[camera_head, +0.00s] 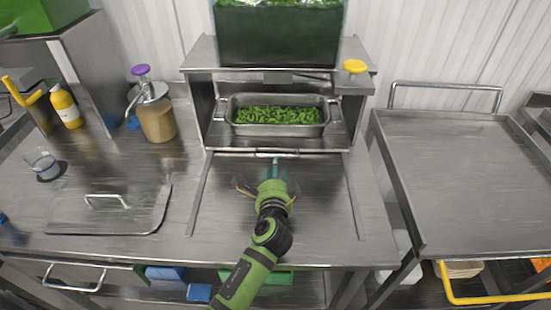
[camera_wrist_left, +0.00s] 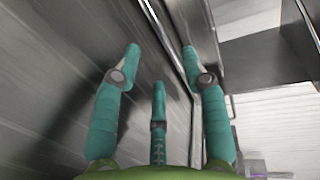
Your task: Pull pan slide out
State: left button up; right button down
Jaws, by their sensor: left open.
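The pan slide (camera_head: 222,143) is a metal shelf under the stand, with a thin handle (camera_head: 268,154) along its front edge. A metal pan (camera_head: 237,130) of chopped green food sits on it. Two rails (camera_head: 199,193) run forward from it over the counter. My left gripper (camera_head: 268,180) is open just in front of the handle, its teal fingers spread. In the left wrist view the gripper (camera_wrist_left: 161,55) shows spread fingers near a bright metal edge (camera_wrist_left: 172,40) running diagonally. I cannot tell whether a finger touches it. My right gripper is not in view.
A green-filled container (camera_head: 280,38) stands on top of the stand. A metal lid (camera_head: 75,212), a pump bottle (camera_head: 157,120) and a yellow bottle (camera_head: 66,108) are at left. A metal cart (camera_head: 455,180) stands at right. The counter between the rails is clear apart from my arm.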

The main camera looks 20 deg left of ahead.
pick_arm(q)
jog(key=x, duration=0.2)
jog(key=shift+w+a+r, duration=0.15)
jog(key=shift+w, duration=0.25)
jog(key=shift+f+x, duration=0.2)
jog(key=shift+x, duration=0.85)
jog(key=shift+r, duration=0.1)
jog(key=shift+w, duration=0.1)
grip_shut()
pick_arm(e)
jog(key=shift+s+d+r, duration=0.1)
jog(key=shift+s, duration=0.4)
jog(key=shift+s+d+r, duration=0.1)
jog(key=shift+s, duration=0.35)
